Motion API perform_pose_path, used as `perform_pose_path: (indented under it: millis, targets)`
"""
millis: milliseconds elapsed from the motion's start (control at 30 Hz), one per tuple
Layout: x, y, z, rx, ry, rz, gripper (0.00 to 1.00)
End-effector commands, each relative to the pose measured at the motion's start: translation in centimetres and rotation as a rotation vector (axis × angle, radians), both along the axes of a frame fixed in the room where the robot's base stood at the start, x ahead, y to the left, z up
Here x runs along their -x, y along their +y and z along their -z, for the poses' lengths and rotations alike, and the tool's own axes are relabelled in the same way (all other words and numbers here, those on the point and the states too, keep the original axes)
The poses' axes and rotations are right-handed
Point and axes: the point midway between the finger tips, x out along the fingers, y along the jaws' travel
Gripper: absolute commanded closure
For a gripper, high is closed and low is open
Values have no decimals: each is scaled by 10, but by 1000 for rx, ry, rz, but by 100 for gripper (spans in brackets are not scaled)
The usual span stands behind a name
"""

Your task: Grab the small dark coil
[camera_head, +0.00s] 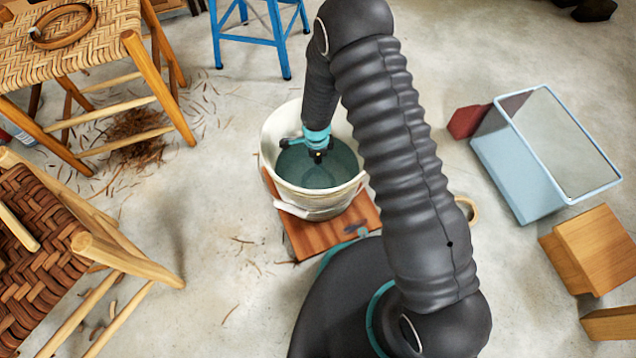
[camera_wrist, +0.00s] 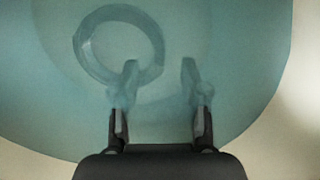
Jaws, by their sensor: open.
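A ring-shaped coil (camera_wrist: 82,52) lies under the blue-green water in the wrist view, up and to the left of my fingers. It looks blurred and grey-blue through the water, so its true colour is hard to tell. My gripper (camera_wrist: 158,80) is open, with its fingertips dipped in the water and nothing between them. The left fingertip overlaps the coil's lower right edge in the picture; I cannot tell whether they touch. In the head view my gripper (camera_head: 317,156) is over the white bucket (camera_head: 276,130), and the coil cannot be made out there.
The bucket stands on a reddish-brown board (camera_head: 320,240). A woven stool (camera_head: 85,60) with a tan coil (camera_head: 63,27) on it is at upper left. A blue stool (camera_head: 262,38) stands behind. A light blue bin (camera_head: 510,175) and wooden blocks (camera_head: 585,245) are at right.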

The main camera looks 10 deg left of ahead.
Motion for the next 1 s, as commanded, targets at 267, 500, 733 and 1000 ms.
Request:
perform_pose_path:
  millis: [267, 500, 733, 1000]
  targets:
    - [3, 1, 39, 1, 2, 0, 55]
    - [3, 1, 44, 0, 1, 0, 55]
    - [3, 1, 43, 0, 1, 0, 100]
    - [3, 1, 43, 0, 1, 0, 100]
